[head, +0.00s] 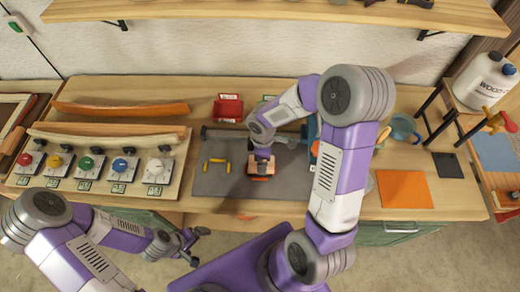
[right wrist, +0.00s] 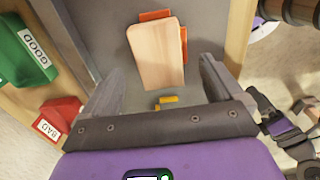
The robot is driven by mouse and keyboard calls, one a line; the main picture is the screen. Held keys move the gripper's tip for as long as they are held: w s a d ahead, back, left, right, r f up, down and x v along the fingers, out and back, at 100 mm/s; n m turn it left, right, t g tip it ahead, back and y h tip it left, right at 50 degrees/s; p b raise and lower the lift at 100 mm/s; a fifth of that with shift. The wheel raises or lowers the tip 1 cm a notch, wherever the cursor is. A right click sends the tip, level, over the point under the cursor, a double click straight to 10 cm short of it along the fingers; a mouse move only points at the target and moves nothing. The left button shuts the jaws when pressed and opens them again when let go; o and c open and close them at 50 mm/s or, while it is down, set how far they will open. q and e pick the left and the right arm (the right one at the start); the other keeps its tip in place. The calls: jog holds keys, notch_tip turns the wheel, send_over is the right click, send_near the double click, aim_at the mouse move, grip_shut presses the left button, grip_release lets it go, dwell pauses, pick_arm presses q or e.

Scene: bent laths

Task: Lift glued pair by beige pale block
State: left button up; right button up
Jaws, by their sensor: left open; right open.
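In the right wrist view a beige pale block (right wrist: 157,58) lies on the grey mat, with an orange piece (right wrist: 184,48) showing along its right side and far end. How the two are joined is hidden. My right gripper (right wrist: 161,72) is open, its fingers on either side of the block's near end with gaps visible. In the head view my right gripper (head: 262,160) is over the mat and mostly covers the block; some orange shows below it. My left gripper (head: 190,246) is open and empty in front of the bench, away from the block.
Yellow pieces (head: 216,161) lie left of the block on the grey mat (head: 220,184). A red bin (head: 228,108) stands behind; the wrist view shows a green GOOD bin (right wrist: 22,60). A dial board (head: 100,190) is at left, an orange sheet (head: 404,189) at right.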

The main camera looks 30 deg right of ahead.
jog(key=shift+f+b, duration=0.3)
jog(key=shift+f, duration=1.9)
jog(key=shift+w, duration=0.1)
jog(key=shift+c, duration=0.2)
jog(key=c, duration=1)
jog(key=shift+r+p, duration=3.3)
jog(key=shift+r, duration=0.75)
